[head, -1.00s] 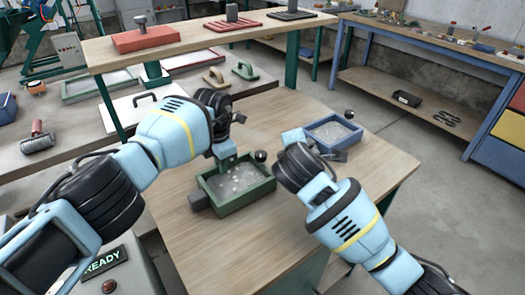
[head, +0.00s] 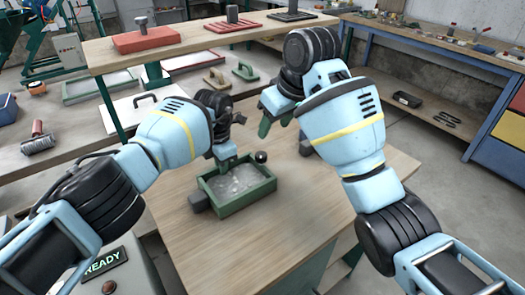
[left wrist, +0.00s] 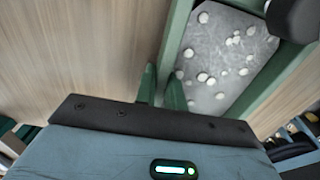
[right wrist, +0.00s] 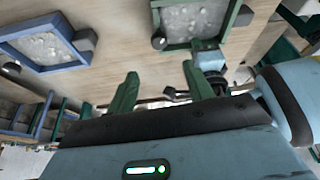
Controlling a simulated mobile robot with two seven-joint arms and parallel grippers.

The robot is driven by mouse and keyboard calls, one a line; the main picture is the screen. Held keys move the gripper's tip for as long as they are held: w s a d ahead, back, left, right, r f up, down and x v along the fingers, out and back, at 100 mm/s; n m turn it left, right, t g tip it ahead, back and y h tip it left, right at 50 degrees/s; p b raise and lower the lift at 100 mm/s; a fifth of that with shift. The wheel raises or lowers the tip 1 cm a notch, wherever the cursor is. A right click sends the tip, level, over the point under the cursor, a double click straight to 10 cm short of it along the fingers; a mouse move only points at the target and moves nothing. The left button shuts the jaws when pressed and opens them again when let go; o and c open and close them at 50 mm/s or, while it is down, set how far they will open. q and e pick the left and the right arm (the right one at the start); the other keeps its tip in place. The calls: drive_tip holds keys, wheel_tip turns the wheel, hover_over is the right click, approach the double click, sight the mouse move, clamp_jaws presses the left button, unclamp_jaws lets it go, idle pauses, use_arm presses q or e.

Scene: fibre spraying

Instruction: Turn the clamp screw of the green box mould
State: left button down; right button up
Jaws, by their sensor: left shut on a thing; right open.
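The green box mould (head: 243,205) stands on the wooden table with grey speckled fill in it. A dark round knob, seemingly its clamp screw (head: 261,157), sits at its far right corner and also shows in the right wrist view (right wrist: 158,41). A grey block (head: 198,201) is at its left end. My left gripper (head: 226,158) is shut on the mould's wall at the far side; its fingers straddle the wall in the left wrist view (left wrist: 162,88). My right gripper (head: 276,121) is open and empty, raised beyond the mould and apart from the knob.
A blue box mould (right wrist: 40,68) with similar fill stands on the same table, mostly hidden behind my right arm in the head view. A raised shelf (head: 200,42) with red and black plates runs behind. The table's front part is clear.

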sight(261, 154)
drive_tip(key=x, duration=1.2)
drive_tip(key=c, duration=1)
drive_tip(key=shift+m, duration=0.4)
drive_tip(key=shift+a+m+t+h, duration=0.1)
drive_tip(key=shift+m+t+h, duration=0.3)
drive_tip(key=shift+m, duration=0.9)
drive_tip(key=shift+a+m+t+h, duration=0.1)
drive_tip(key=shift+m+h, duration=0.5)
drive_tip(key=shift+m, duration=0.7)
drive_tip(key=o, duration=1)
